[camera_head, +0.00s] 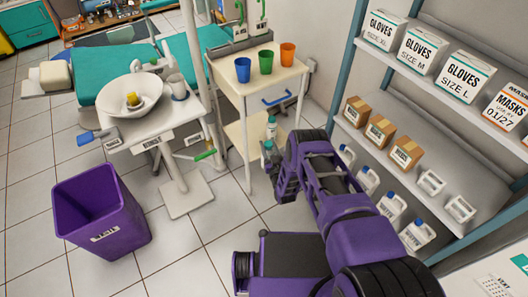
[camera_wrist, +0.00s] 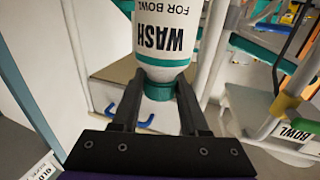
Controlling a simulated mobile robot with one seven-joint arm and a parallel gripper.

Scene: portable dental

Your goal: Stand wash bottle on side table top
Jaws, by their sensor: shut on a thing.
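The wash bottle (camera_wrist: 166,40) is white with a teal cap (camera_wrist: 159,90) and dark "WASH FOR BOWL" lettering, upside down in the wrist view. My gripper (camera_wrist: 158,80) is shut on it around the cap end. In the head view, my gripper (camera_head: 276,168) is in front of the side table, below its top. White-and-teal bottle parts (camera_head: 270,130) show beside it, partly hidden by the gripper. The side table (camera_head: 229,86) has a cream top and a blue drawer handle (camera_head: 277,98).
Blue (camera_head: 243,70), green (camera_head: 266,62) and orange (camera_head: 287,54) cups stand on the side table top. Its front left part looks clear. A shelf rack (camera_head: 445,65) with boxes and jugs stands right. A bowl stand (camera_head: 150,120) and purple bin (camera_head: 103,212) are left.

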